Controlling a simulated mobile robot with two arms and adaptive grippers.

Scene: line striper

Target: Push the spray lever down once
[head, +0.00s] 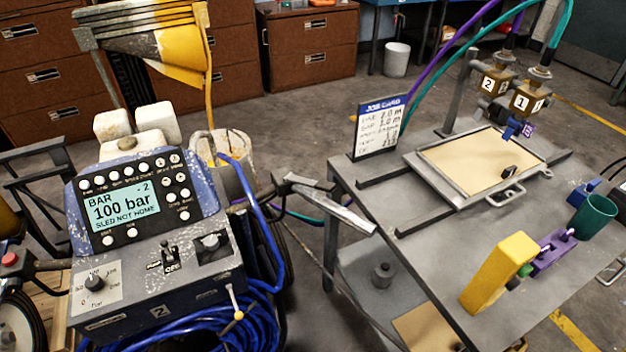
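The line striper's console (150,270) stands at the left with its screen (123,207) reading "BAR 2", "100 bar" and "SLED NOT HOME". A long flat grey lever (335,208) sticks out to the right from the dark handlebar grip (290,183) beside the console and slopes down toward the bench; it looks like the spray lever. Its far end shows near the bench's left edge, and I cannot tell if they touch. A small lever with a yellow knob (238,314) sits on the console's right side. Neither of my grippers is in view.
A grey bench (440,240) fills the right, with a framed tray (478,160), job card (379,127), yellow block (498,272), purple part (553,252) and green cup (594,216). Numbered valves (526,101) stand behind. A blue hose (262,215) hangs beside the console.

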